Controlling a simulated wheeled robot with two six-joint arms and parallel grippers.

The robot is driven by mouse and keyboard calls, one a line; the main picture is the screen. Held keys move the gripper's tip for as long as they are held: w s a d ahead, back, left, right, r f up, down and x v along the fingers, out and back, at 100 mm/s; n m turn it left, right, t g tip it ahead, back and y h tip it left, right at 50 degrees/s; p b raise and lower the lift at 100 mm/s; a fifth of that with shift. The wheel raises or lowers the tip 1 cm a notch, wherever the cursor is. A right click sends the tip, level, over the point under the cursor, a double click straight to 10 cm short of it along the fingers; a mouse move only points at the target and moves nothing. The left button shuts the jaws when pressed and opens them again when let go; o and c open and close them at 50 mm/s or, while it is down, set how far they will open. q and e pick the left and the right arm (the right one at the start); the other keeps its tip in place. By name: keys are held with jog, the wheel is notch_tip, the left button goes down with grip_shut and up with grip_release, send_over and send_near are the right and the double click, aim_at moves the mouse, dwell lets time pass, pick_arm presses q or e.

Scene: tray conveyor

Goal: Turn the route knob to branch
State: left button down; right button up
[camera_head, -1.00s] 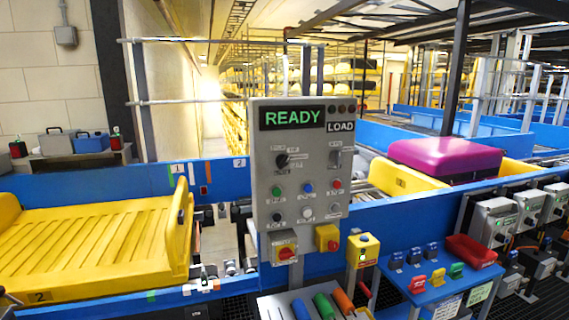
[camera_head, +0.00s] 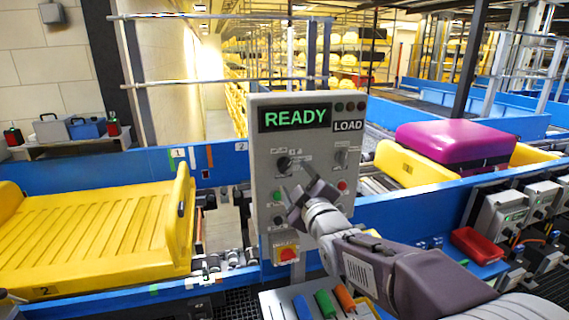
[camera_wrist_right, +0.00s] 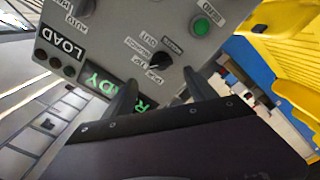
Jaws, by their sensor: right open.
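The black route knob (camera_head: 284,164) sits at the upper left of the grey control panel (camera_head: 262,210), under the green READY display (camera_head: 295,117). The knob also shows in the right wrist view (camera_wrist_right: 162,62), between small white labels too blurred to read surely. I cannot tell which label it points to. My right gripper (camera_head: 298,183) is open and empty in front of the panel, just below and right of the knob. In the right wrist view its two fingers (camera_wrist_right: 160,86) stand apart, with the knob between and beyond them, not visibly touched. My left gripper is not in view.
A second selector (camera_head: 341,157) and several push buttons share the panel. A yellow tray (camera_head: 90,240) lies left; a magenta case (camera_head: 450,144) sits on the conveyor at right. Blue conveyor walls flank the panel.

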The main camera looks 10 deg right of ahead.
aim_at(287, 168)
jog(key=w+p, duration=0.2)
jog(key=w, duration=0.5)
jog(key=shift+w+a+f, duration=0.1)
jog(key=shift+w+f, duration=0.05)
jog(key=shift+w, duration=0.3)
jog(key=shift+w+f, duration=0.1)
jog(key=c, duration=1.4)
